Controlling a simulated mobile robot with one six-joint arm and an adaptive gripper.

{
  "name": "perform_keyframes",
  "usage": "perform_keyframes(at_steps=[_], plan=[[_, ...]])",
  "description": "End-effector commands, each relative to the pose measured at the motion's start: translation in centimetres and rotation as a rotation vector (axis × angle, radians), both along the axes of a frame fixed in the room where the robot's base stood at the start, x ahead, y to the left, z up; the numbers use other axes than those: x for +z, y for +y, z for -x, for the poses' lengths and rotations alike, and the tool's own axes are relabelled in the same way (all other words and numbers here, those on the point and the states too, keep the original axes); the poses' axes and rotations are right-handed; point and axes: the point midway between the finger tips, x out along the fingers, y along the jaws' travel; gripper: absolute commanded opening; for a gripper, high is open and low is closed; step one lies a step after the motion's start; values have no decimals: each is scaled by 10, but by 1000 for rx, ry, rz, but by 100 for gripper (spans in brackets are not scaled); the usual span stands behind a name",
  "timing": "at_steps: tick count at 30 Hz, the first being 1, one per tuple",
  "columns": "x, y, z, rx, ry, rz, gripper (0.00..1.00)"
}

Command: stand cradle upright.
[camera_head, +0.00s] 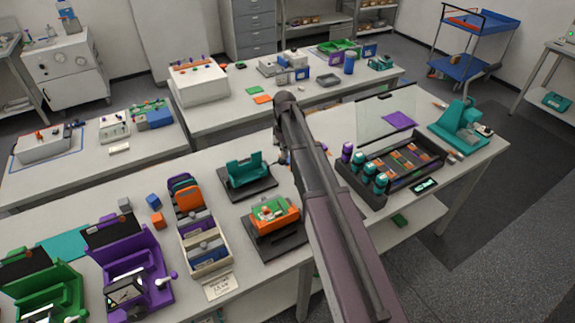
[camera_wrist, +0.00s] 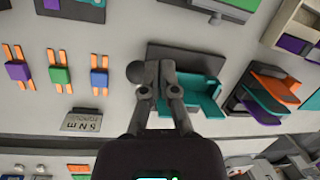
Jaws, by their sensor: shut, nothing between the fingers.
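The teal cradle (camera_head: 246,171) sits on a dark plate (camera_head: 252,189) on the near bench, left of my arm. In the wrist view the cradle (camera_wrist: 207,95) lies just right of my fingers, which cover part of it. I cannot tell how far it is tilted. My gripper (camera_wrist: 165,78) is shut and empty, over the left part of the dark plate in the wrist view. I cannot tell whether it touches the cradle. In the head view my arm hides most of the gripper.
An orange fixture with a green board (camera_head: 275,212) stands just in front of the cradle. A cream organizer (camera_head: 207,254) with upright panels is to its left. A dark tray with teal-capped bottles (camera_head: 366,172) is right of my arm.

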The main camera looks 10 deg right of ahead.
Motion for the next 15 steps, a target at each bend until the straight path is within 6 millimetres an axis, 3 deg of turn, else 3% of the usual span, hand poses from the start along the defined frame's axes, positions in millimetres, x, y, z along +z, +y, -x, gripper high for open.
perform_keyframes(at_steps=[15], plan=[[-33, 2, 7, 0, 0, 0, 0]])
